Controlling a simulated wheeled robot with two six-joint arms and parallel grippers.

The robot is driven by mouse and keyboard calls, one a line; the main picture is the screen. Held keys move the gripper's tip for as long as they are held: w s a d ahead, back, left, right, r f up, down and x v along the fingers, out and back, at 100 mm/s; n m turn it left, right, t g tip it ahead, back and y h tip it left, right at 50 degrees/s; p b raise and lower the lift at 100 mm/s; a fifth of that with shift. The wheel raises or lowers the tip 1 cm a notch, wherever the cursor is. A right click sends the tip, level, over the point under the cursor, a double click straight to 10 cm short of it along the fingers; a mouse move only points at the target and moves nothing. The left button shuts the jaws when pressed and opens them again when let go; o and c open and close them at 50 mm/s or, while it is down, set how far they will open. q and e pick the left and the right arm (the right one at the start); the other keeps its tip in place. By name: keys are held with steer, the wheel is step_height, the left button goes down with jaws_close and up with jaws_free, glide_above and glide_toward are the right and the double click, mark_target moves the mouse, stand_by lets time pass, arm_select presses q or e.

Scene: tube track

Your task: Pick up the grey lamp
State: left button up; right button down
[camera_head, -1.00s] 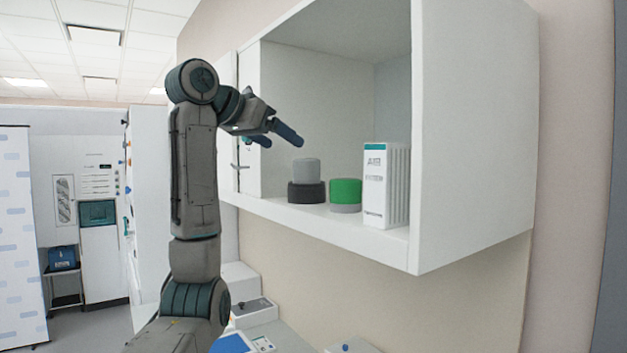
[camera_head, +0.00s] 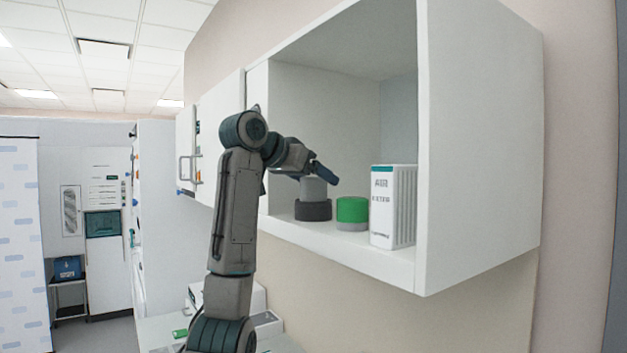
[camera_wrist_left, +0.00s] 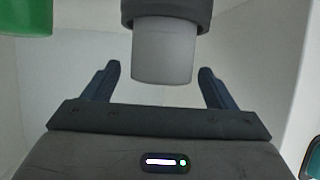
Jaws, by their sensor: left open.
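The grey lamp, a light grey cylinder (camera_head: 313,189) on a wider dark base (camera_head: 312,210), stands upright on the floor of the open wall cabinet. My left gripper (camera_head: 304,174) is open at the lamp's grey top, and one blue finger overlaps it in the head view. In the left wrist view, the grey cylinder (camera_wrist_left: 163,52) lies between the two finger tips of my left gripper (camera_wrist_left: 160,70), with gaps on both sides. The dark base (camera_wrist_left: 167,14) is cut off by the top edge there. My right gripper is not in view.
A green-topped cylinder (camera_head: 352,210) stands just right of the lamp; its green part (camera_wrist_left: 25,15) shows in the wrist view's corner. A white box (camera_head: 393,206) stands further right. The cabinet's side wall (camera_head: 480,150) bounds the right.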

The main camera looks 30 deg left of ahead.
arm_select(q)
steer(key=shift+w+f, duration=0.2)
steer(key=shift+w, duration=0.25)
steer(key=shift+s, duration=0.15)
steer(key=shift+c, duration=0.5)
steer(key=c, duration=1)
steer(key=shift+r, duration=0.1)
